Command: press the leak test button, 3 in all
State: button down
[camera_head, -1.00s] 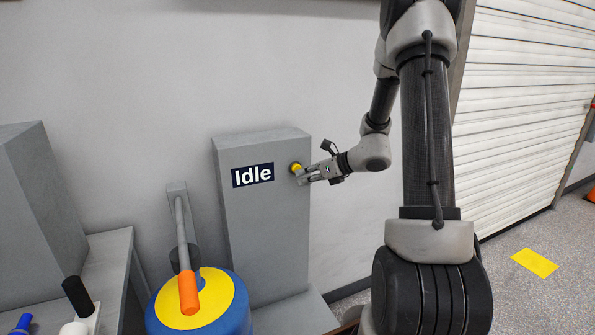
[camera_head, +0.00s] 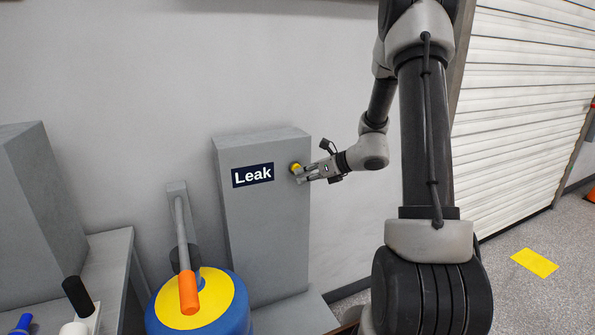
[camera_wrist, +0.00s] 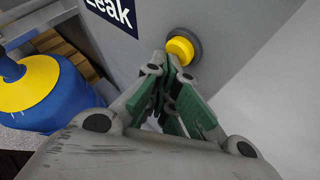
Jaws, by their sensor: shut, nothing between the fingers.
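The leak test button (camera_head: 295,168) is a round yellow knob on the front of a tall grey post, to the right of a dark sign (camera_head: 253,175) that reads "Leak". The button also shows in the wrist view (camera_wrist: 180,49) with a dark grey ring around it. My gripper (camera_head: 301,175) is shut and empty, with its tips at the button's lower edge. In the wrist view the fingertips (camera_wrist: 172,62) lie just below the yellow face; I cannot tell whether they touch it.
A blue reel (camera_head: 240,310) with a yellow top stands left of the grey post (camera_head: 265,230). A lever with an orange grip (camera_head: 189,293) reaches over it. A grey bench (camera_head: 105,255) is at the far left. Floor at the right is clear around a yellow patch (camera_head: 535,262).

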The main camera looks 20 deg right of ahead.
jog(key=shift+w+r, duration=0.2)
jog(key=shift+w, duration=0.2)
dwell(0.6)
jog(key=shift+s+f, duration=0.1)
jog(key=shift+s, duration=0.9)
jog(key=shift+s, duration=2.6)
